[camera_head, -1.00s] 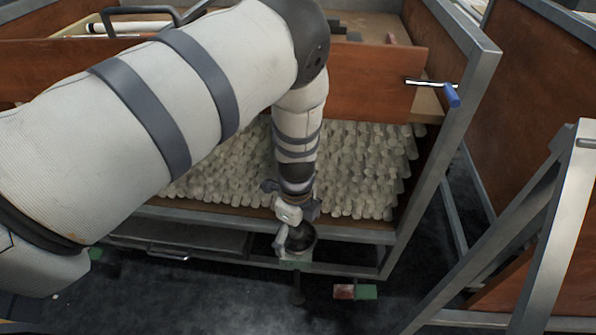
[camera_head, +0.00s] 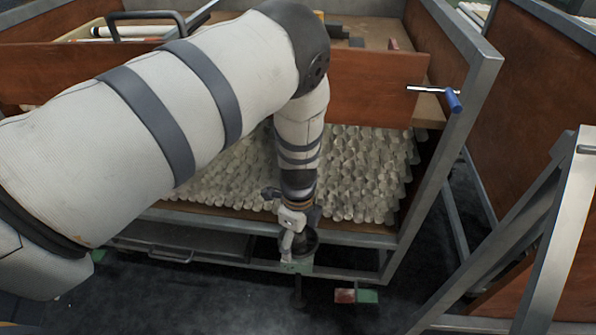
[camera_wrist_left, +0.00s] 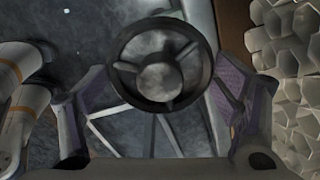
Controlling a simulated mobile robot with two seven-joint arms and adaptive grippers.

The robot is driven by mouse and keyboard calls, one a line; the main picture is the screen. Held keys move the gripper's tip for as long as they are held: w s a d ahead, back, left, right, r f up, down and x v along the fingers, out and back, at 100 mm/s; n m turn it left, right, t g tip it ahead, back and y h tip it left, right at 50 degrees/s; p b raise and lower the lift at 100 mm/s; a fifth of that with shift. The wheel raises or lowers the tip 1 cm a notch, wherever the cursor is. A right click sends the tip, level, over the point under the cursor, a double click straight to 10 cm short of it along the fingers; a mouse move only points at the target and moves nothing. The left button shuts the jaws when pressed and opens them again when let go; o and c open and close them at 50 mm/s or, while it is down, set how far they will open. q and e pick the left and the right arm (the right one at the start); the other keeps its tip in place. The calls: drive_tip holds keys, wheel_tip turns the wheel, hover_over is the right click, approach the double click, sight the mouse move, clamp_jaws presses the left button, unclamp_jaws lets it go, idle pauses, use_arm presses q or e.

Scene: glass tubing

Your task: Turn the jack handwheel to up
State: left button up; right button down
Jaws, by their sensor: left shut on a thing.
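The jack handwheel (camera_head: 306,241) is a dark round wheel at the cart's lower front edge in the head view, partly hidden by my left gripper. In the left wrist view the handwheel (camera_wrist_left: 160,62) shows face-on, with a dark rim, spokes and a grey hub. My left gripper (camera_head: 293,228) reaches down over it. In the left wrist view the fingers of my left gripper (camera_wrist_left: 160,90) stand on both sides of the rim, shut on the wheel. My right gripper is not in view.
The metal-framed cart (camera_head: 440,200) holds many stacked glass tubes (camera_head: 365,165). A red and green block (camera_head: 356,296) is low beside the jack. Another metal frame (camera_head: 545,240) stands at right.

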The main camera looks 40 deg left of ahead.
use_arm(q)
drive_tip(key=n+p, duration=0.1)
drive_tip(key=n, duration=0.4)
drive_tip(key=n+p, duration=0.1)
drive_tip(key=n, duration=0.5)
drive_tip(key=n+p, duration=0.1)
drive_tip(key=n, duration=0.5)
drive_tip(key=shift+n, duration=0.4)
drive_tip(key=n, duration=1.2)
drive_tip(key=shift+n+b, duration=0.3)
drive_tip(key=n, duration=0.6)
drive_tip(key=shift+b, duration=0.4)
drive_tip(key=n+b, duration=0.1)
drive_tip(key=n, duration=0.5)
drive_tip(key=shift+n, duration=0.4)
drive_tip(key=n+b, duration=0.1)
drive_tip(key=n, duration=0.3)
drive_tip(key=shift+n, duration=0.4)
drive_tip(key=shift+s+n, duration=0.1)
drive_tip(key=shift+n, duration=0.2)
